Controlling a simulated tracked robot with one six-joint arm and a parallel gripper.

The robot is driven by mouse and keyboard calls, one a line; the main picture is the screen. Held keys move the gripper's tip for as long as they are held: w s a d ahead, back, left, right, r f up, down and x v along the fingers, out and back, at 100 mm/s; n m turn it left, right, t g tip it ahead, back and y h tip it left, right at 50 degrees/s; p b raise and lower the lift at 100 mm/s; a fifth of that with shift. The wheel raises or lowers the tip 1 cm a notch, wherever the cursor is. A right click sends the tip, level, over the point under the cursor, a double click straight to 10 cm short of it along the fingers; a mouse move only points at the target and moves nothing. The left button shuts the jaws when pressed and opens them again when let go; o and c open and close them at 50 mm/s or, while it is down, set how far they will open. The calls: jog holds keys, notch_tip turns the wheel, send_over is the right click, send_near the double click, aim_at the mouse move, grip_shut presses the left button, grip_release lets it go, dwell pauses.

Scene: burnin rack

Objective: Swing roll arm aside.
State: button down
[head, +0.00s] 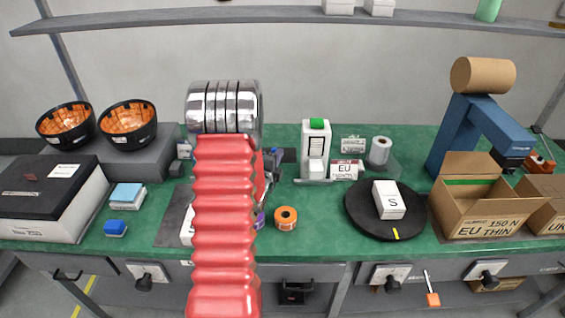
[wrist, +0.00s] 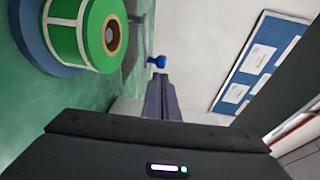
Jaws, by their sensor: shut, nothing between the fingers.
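In the wrist view, a green roll (wrist: 92,32) with white lines and a pale core sits on a blue disc (wrist: 38,52) at the upper left. A small blue knob-like part (wrist: 157,62) shows just beyond my gripper (wrist: 160,80). My gripper's grey fingers are shut and empty; I cannot tell whether they touch the knob. In the head view my red arm hides the middle of the bench and my gripper cannot be made out. I cannot tell for sure which part is the roll arm. A blue arm (head: 498,124) with a brown roll (head: 483,75) stands at the right.
Two black bowls (head: 128,124) stand at left. A shelf (head: 270,15) runs above.

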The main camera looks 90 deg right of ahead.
jog(key=shift+s+a+r, duration=0.1)
jog(key=shift+s+a, duration=0.05)
jog(key=shift+a, duration=0.4)
jog(key=s+a+r, duration=0.2)
jog(key=s+a, duration=0.2)
jog(key=a, duration=0.7)
jog(key=shift+s+a, duration=0.15)
jog(key=shift+a, duration=0.2)
